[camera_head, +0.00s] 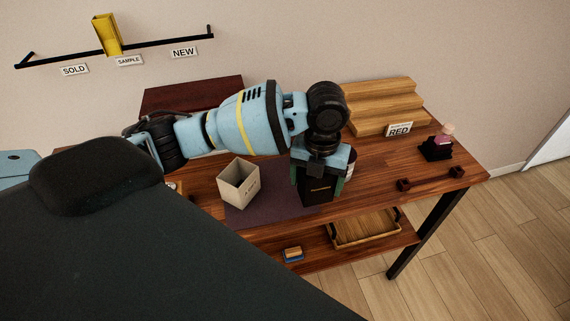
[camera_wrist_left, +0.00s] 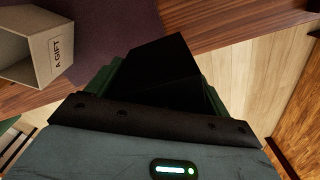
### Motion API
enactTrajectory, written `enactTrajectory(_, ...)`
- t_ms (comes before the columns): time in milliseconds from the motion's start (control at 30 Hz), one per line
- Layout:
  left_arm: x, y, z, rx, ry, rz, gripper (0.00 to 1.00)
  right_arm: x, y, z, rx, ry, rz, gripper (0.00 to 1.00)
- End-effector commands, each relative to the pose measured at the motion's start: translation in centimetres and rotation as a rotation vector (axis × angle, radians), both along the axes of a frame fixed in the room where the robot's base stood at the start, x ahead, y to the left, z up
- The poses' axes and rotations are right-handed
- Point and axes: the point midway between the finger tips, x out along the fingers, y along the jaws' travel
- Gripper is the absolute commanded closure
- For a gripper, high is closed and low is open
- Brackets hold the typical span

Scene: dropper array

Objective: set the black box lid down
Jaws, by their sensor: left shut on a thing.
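In the left wrist view the lid (camera_wrist_left: 165,62) shows as a dark block between green fingers. The lid is over the right end of the dark purple mat (camera_head: 262,215); I cannot tell whether it touches the surface. My right gripper is not in view.
An open beige gift box (camera_head: 238,187) stands left of the lid. A wooden tray (camera_head: 365,232) lies on the lower shelf.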

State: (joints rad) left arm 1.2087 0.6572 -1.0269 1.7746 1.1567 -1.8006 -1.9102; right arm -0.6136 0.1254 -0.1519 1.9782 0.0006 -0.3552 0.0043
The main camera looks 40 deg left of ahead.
Motion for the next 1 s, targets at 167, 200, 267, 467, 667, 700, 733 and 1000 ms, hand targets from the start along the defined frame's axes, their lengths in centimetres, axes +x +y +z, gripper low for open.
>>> enactTrajectory(167, 1.2, 4.1, -0.3, 0.003, -0.001, 0.007, 0.47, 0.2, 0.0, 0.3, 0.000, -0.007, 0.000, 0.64)
enactTrajectory(200, 1.4, 4.9, -0.4, 0.003, -0.001, 0.005, 0.47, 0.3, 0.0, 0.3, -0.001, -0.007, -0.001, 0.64)
enactTrajectory(267, 1.7, 5.8, -0.5, 0.001, -0.001, 0.004, 0.47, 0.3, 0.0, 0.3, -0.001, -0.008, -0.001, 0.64)
enactTrajectory(467, 2.2, 7.5, -0.7, 0.000, 0.000, 0.000, 0.47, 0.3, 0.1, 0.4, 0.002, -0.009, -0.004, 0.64)
enactTrajectory(667, 2.3, 7.8, -0.7, 0.000, 0.000, 0.000, 0.47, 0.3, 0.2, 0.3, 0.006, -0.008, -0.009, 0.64)
enactTrajectory(700, 2.3, 8.0, -0.8, 0.000, 0.000, 0.001, 0.47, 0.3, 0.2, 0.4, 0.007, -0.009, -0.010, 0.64)
enactTrajectory(733, 2.4, 8.2, -0.8, 0.000, -0.001, 0.002, 0.47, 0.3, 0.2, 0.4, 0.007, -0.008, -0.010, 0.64)
enactTrajectory(1000, 2.6, 8.9, -3.8, 0.001, 0.000, 0.000, 0.47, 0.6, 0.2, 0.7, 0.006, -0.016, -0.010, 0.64)
